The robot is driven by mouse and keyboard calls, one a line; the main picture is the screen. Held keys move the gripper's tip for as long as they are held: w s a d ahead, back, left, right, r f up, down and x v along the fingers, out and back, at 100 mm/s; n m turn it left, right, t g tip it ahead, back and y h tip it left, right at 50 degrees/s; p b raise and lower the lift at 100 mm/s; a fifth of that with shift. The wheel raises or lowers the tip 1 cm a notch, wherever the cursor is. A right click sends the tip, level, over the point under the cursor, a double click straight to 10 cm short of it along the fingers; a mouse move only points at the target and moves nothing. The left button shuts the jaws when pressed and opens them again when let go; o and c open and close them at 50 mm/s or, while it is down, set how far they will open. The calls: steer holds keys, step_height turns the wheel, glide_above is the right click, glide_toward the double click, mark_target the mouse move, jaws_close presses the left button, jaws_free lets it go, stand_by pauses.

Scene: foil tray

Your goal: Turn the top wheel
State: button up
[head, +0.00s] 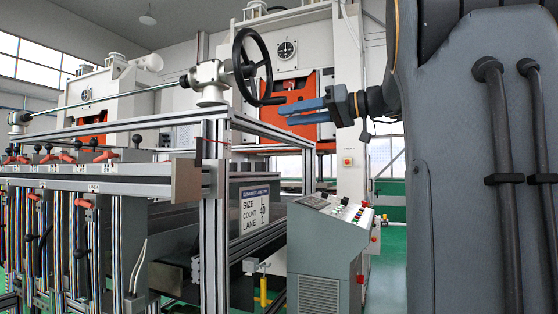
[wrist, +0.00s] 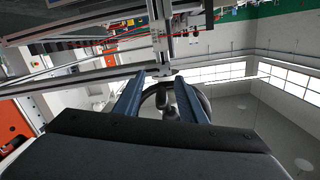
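The top wheel (head: 247,70) is a black spoked handwheel on a light gearbox (head: 209,82) at the upper end of the frame. A black handle (head: 274,100) sticks out from its lower rim toward the right. My gripper (head: 290,110) has blue fingers and is just right of the handle, pointing left at the wheel. In the wrist view the fingers (wrist: 155,80) are spread, with the handle (wrist: 167,98) showing between them. Part of the dark rim (wrist: 203,101) shows beside the right finger. I see no finger contact with the handle.
A long metal shaft (head: 110,98) runs left from the gearbox above the aluminium frame (head: 215,250). A grey control console (head: 325,245) stands below my gripper. White and orange presses (head: 290,80) stand behind. Green floor (head: 392,270) is clear to the console's right.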

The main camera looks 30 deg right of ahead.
steer(key=w+a+f+m+g+h, duration=0.1)
steer(key=w+a+f+m+g, duration=0.1)
steer(key=f, duration=0.8)
steer(key=shift+b+x, duration=0.45)
steer(key=shift+x, duration=0.3)
steer(key=shift+f+m, duration=0.15)
steer(key=shift+m, duration=0.15)
